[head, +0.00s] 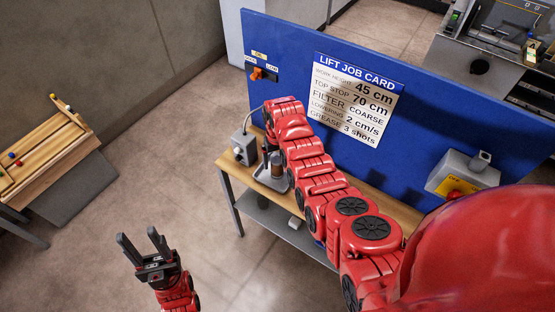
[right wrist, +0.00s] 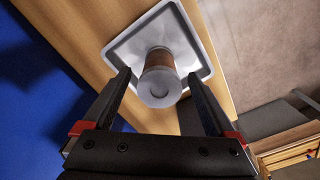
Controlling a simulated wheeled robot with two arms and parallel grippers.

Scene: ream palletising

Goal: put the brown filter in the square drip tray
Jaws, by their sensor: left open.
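The brown filter (right wrist: 159,60) has a grey round cap (right wrist: 158,87) facing the camera in the right wrist view. It appears upright within the square grey drip tray (right wrist: 122,48); its base is hidden, so contact is unclear. In the head view the filter (head: 277,162) and tray (head: 268,182) show on the bench beneath my right arm. My right gripper (right wrist: 158,77) is open, one finger on each side of the filter, with visible gaps. My left gripper (head: 143,240) is open and empty above the floor, well left of the bench.
The wooden bench (head: 396,208) runs along a blue panel (head: 290,65) with a job card (head: 357,97). A grey box (head: 243,148) with a cable stands beside the tray. A grey switch box (head: 462,175) is at right. A wooden rack (head: 40,150) stands far left; floor between is clear.

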